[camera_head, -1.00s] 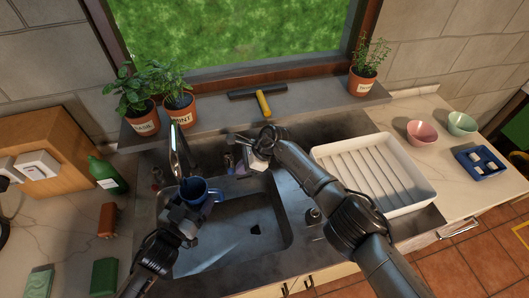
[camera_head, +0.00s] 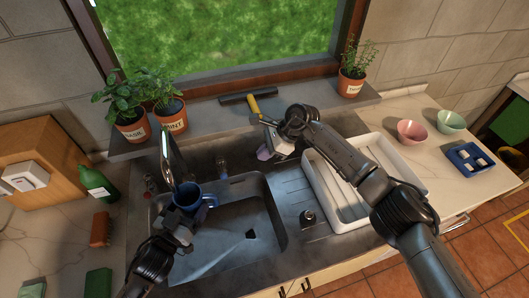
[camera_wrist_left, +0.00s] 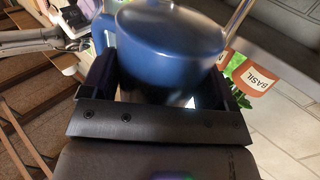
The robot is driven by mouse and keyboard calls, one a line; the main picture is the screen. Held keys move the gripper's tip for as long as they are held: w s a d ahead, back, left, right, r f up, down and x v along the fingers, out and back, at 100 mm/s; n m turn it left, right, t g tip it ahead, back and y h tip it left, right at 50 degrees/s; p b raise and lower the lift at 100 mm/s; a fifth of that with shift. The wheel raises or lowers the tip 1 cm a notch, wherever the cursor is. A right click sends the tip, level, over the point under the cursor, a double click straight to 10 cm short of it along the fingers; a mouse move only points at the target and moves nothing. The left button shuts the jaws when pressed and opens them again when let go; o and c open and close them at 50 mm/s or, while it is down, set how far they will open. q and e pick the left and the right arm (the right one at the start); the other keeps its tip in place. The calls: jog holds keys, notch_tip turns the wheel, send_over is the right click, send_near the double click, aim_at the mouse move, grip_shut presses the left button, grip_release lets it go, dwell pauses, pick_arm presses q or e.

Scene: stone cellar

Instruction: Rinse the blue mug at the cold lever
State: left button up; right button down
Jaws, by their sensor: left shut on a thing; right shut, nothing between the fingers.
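The blue mug (camera_head: 187,196) is over the left part of the sink, close to the silver tap (camera_head: 168,158). My left gripper (camera_head: 180,212) is shut on it. The mug's mouth faces up toward the head camera and its handle points right. In the left wrist view the mug (camera_wrist_left: 170,45) sits between the fingers. A small lever (camera_head: 221,167) stands behind the sink, right of the tap, and another (camera_head: 150,184) stands left of it; their markings are too small to read. My right gripper (camera_head: 265,153) is shut and empty, apart from the right-hand lever.
The sink basin (camera_head: 270,225) is below the mug. A white ribbed draining tray (camera_head: 410,178) is under my right arm. Potted plants and a squeegee (camera_head: 252,100) are on the window ledge.

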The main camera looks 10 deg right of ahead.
pick_arm(q)
jog(key=shift+s+d+r+p, duration=0.15)
jog(key=shift+s+d+p, duration=0.4)
jog(key=shift+s+d, duration=0.45)
jog(key=shift+s+d+p, duration=0.7)
jog(key=shift+s+d, duration=1)
jog(key=shift+s, duration=0.25)
jog(key=s+d+r+p, duration=0.3)
jog(key=r+p, duration=0.1)
jog(key=p, duration=0.1)
jog(key=shift+s+d, duration=0.2)
jog(key=shift+s, duration=0.1)
jog(key=shift+f, duration=0.1)
dwell(1.1)
